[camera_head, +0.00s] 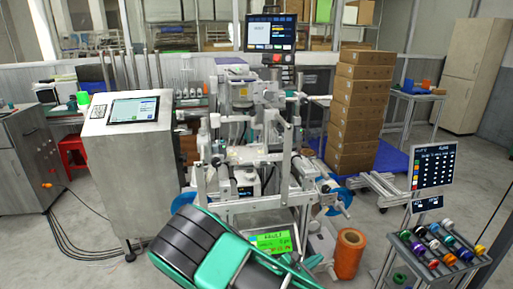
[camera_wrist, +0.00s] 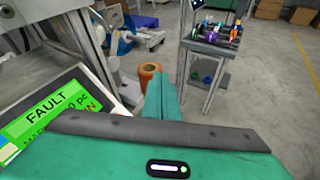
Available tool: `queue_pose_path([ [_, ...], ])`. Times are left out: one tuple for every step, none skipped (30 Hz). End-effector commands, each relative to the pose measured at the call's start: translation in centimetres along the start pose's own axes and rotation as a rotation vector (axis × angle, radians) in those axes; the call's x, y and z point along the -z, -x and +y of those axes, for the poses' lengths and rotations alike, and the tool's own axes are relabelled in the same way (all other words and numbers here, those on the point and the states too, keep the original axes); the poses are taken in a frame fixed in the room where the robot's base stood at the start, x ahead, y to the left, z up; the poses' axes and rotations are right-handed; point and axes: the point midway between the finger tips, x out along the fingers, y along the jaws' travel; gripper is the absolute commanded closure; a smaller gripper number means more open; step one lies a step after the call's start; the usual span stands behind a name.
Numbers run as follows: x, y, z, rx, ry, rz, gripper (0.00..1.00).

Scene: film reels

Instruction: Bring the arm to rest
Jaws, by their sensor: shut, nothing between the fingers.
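My gripper (camera_wrist: 164,82) shows in the wrist view as two teal fingers side by side, closed together, with nothing seen between them. They point away over the grey floor, with an orange roll (camera_wrist: 149,75) beyond and partly behind them. The teal gripper body with a dark strip and a lit white bar fills the bottom of that view. In the head view black and teal parts, probably my arm, cross the bottom middle, and the fingers cannot be made out there.
A green screen (camera_wrist: 42,117) reading FAULT is close on the left in the wrist view. The machine frame (camera_head: 250,200) stands behind the arm. A rack of coloured reels (camera_head: 440,245) stands at right. Stacked boxes (camera_head: 355,115) rise behind. Some floor is clear at right.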

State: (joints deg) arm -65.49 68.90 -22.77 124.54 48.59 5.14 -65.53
Motion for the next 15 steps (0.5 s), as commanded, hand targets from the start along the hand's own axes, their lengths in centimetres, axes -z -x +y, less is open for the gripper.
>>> queue_pose_path([
  [-1.5, -0.6, -1.0, 0.063, -0.076, 0.020, 1.00],
  [-2.2, -0.8, -1.6, 0.097, -0.117, 0.031, 1.00],
  [-3.1, -1.1, -2.4, 0.144, -0.172, 0.045, 1.00],
  [-3.8, -1.3, -2.9, 0.177, -0.215, 0.054, 1.00],
  [-4.5, -1.5, -3.6, 0.213, -0.255, 0.063, 1.00],
  [-5.3, -1.7, -4.5, 0.258, -0.310, 0.074, 1.00],
  [-6.0, -1.8, -5.1, 0.292, -0.352, 0.081, 1.00],
  [-6.6, -1.9, -5.7, 0.325, -0.392, 0.089, 1.00],
  [-7.5, -2.1, -6.5, 0.371, -0.447, 0.097, 1.00],
  [-8.1, -2.1, -7.2, 0.404, -0.487, 0.104, 1.00],
  [-8.7, -2.1, -7.8, 0.437, -0.526, 0.110, 1.00],
  [-9.6, -2.1, -8.6, 0.480, -0.581, 0.118, 1.00],
  [-10.1, -2.1, -9.3, 0.513, -0.620, 0.123, 1.00],
  [-10.7, -2.0, -9.9, 0.545, -0.659, 0.128, 1.00],
  [-11.5, -1.9, -10.7, 0.587, -0.712, 0.133, 1.00],
])
